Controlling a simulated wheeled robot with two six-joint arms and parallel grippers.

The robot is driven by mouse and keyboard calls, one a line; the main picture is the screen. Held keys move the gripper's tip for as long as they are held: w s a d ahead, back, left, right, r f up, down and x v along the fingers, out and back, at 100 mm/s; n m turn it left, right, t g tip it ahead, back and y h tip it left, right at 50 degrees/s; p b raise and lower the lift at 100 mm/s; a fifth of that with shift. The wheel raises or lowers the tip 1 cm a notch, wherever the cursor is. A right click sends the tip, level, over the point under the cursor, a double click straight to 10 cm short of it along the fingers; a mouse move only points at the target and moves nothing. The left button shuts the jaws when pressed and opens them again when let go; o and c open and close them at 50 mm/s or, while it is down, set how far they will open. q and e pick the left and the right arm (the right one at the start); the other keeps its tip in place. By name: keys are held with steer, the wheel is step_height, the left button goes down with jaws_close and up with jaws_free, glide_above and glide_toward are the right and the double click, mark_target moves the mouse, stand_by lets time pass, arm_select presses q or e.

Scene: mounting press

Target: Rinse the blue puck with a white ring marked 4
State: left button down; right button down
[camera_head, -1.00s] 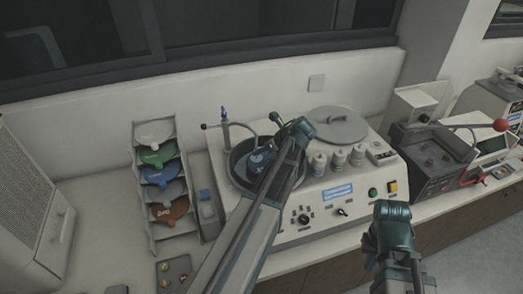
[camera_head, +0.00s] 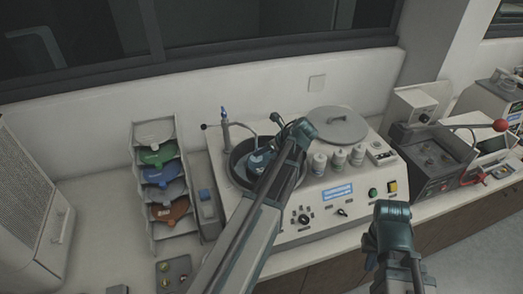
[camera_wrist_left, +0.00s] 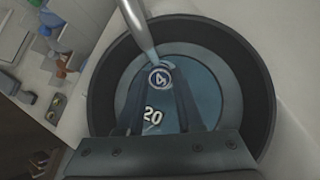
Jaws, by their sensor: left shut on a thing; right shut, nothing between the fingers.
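The blue puck (camera_wrist_left: 160,77) with a white ring marked 4 shows between my left fingertips in the left wrist view. My left gripper (camera_head: 268,150) is shut on it, inside the dark round bowl (camera_wrist_left: 262,95) of the polishing machine. A metal spout (camera_wrist_left: 138,28) reaches in just above the puck in that view. The disc under the puck is blue-grey and bears the number 20. I cannot tell whether the puck touches it. The faucet (camera_head: 225,125) stands at the bowl's left rear in the head view. My right gripper (camera_head: 391,215) is shut and empty, in front of the bench.
A rack with several coloured discs (camera_head: 158,154) stands left of the machine. Several white bottles (camera_head: 338,158) and a round grey lid (camera_head: 337,126) sit on the machine's top. A mounting press with a red-knobbed lever (camera_head: 500,125) stands at right.

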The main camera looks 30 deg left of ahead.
arm_select(q)
steer(key=shift+s+d+r+p, duration=0.2)
steer(key=shift+d, duration=0.9)
steer(key=shift+s+d+r+p, duration=0.15)
steer(key=shift+s+d, duration=0.05)
steer(key=shift+d, duration=0.85)
steer(key=shift+s+d+r+p, duration=0.2)
steer(key=shift+d, duration=0.9)
steer(key=shift+r, duration=0.1)
steer(key=shift+s+d+r+p, duration=0.1)
steer(key=shift+d+r+p, duration=0.15)
steer(key=shift+r+p, duration=0.3)
steer(key=shift+d+r+p, duration=0.25)
steer(key=shift+r+p, duration=0.2)
steer(key=shift+p, duration=0.05)
steer(key=shift+a+r+p+v, duration=0.1)
steer(key=shift+p+v, duration=0.65)
steer(key=shift+v, duration=0.1)
steer(key=shift+a+r+p+v, duration=0.1)
steer(key=shift+p+v, duration=0.6)
steer(key=shift+v, duration=0.15)
steer(key=shift+s+d+r+g+h+p, duration=0.15)
steer(key=shift+s+d+r+h+p, duration=0.2)
steer(key=shift+h+p, duration=1.05)
steer(key=shift+s+d+r+g+h+p, duration=0.1)
steer(key=shift+s+d+r+h+p, duration=0.25)
steer(key=shift+h+p, duration=1)
steer(key=shift+s+d+r+g+h+p, duration=0.15)
steer(key=shift+s+d+r+h+p, duration=0.2)
steer(key=shift+h+p, duration=1.05)
